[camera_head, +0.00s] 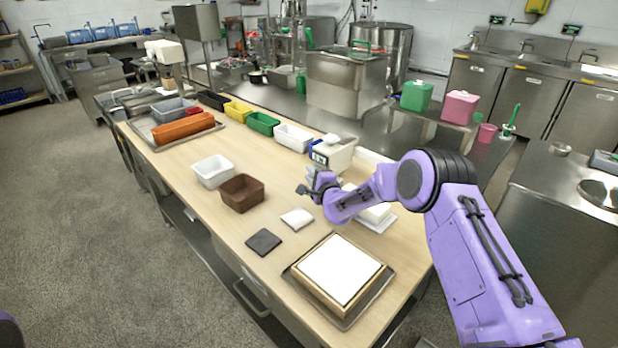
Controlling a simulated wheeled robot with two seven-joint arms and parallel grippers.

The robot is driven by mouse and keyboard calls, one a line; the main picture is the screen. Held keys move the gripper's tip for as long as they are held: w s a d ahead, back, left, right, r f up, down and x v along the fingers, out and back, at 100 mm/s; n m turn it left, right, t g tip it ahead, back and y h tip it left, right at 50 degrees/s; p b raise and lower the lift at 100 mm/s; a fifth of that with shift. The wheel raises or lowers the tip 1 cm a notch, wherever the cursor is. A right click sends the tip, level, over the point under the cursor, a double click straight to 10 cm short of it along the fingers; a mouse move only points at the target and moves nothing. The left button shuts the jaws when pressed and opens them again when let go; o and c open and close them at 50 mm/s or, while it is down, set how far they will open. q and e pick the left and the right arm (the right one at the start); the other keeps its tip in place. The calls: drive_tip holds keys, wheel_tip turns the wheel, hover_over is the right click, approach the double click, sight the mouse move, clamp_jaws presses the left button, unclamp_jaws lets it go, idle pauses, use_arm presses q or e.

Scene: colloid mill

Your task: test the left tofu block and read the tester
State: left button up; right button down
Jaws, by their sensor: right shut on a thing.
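My right gripper (312,187) is over the far middle of the wooden table. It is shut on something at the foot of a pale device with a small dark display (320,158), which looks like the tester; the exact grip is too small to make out. The reading is too small to tell. A white tofu block (376,213) sits on a pale tray behind my right forearm, partly hidden. A second white patch shows to its left, mostly covered by my arm, so I cannot tell the blocks apart. My left gripper is not in view.
A wooden frame with a white top (341,270) stands on a metal tray in front. A dark pad (263,242), a folded white cloth (297,218), a brown bin (242,194) and a white bin (213,171) lie to the left. Coloured bins line the far edge.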

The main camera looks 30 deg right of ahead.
drive_tip(key=shift+a+f, duration=0.1)
drive_tip(key=shift+f, duration=0.05)
drive_tip(key=c, duration=1.2)
unclamp_jaws()
drive_tip(key=shift+w+f, duration=0.1)
drive_tip(key=shift+w, duration=0.15)
drive_tip(key=shift+s, duration=0.2)
drive_tip(key=s, duration=0.3)
drive_tip(key=s+b, duration=0.1)
drive_tip(key=s, duration=0.2)
drive_tip(key=s+r, duration=0.1)
drive_tip(key=s, duration=0.3)
drive_tip(key=shift+a+b, duration=0.25)
drive_tip(key=shift+b, duration=0.05)
